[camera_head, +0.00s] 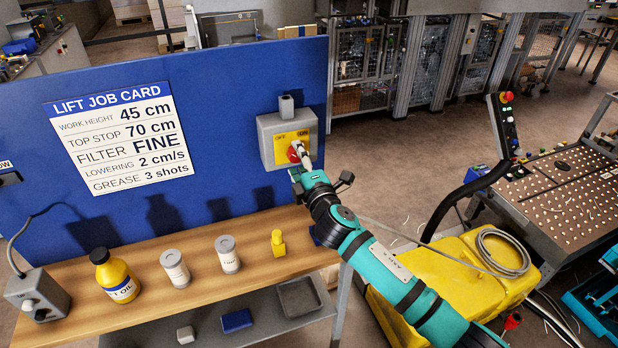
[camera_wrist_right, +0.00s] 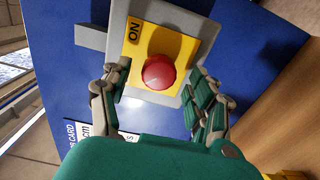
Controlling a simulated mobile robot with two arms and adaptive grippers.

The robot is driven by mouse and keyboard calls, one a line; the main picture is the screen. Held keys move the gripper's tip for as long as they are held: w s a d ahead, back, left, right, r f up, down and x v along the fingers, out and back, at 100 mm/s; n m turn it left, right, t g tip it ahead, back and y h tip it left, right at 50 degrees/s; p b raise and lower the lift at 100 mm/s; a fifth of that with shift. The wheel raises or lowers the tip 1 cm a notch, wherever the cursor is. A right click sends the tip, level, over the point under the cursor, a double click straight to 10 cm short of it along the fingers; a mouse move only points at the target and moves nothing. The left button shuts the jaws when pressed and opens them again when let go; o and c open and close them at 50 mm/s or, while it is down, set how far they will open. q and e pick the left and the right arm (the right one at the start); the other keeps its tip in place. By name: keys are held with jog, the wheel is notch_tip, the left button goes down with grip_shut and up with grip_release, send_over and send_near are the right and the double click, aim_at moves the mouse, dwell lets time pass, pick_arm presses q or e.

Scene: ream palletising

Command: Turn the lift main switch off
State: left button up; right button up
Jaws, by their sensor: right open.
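The lift main switch is a red round knob (camera_wrist_right: 159,72) on a yellow plate (camera_wrist_right: 187,47) marked ON, set on a grey box. In the head view the grey box (camera_head: 267,138) is fixed to the right end of the blue panel, and the red knob (camera_head: 293,154) is partly hidden by my gripper. My right gripper (camera_head: 302,158) is in front of the switch. In the right wrist view my right gripper (camera_wrist_right: 162,84) is open, with one finger on each side of the knob and gaps showing between. My left gripper is not in view.
A job card (camera_head: 117,138) is on the blue panel (camera_head: 225,110). The wooden shelf (camera_head: 190,277) below holds a yellow oil bottle (camera_head: 116,277), two grey-white cans (camera_head: 175,268) and a small yellow item (camera_head: 278,243). A yellow machine part (camera_head: 455,285) with a coiled cable stands at right.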

jog(key=v, duration=1)
jog(key=shift+w, duration=0.1)
